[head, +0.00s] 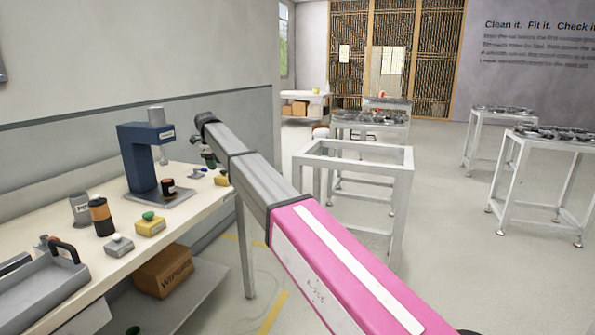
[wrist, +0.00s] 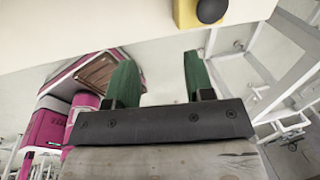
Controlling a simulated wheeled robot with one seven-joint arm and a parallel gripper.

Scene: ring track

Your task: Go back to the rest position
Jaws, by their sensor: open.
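My gripper (wrist: 158,72) shows in the wrist view with its two green fingers apart and nothing between them. The pale bench edge lies across the top of that view, just beyond the fingertips. A yellow block with a black knob (wrist: 186,12) sits at that edge, up and to the right of the fingers. In the head view my pink and grey arm reaches forward and left. The gripper (head: 208,160) is small and partly hidden behind the arm there, near the right end of the bench (head: 205,208).
A cardboard box (head: 165,271) sits below. An empty white frame (head: 352,157) stands beyond my arm.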

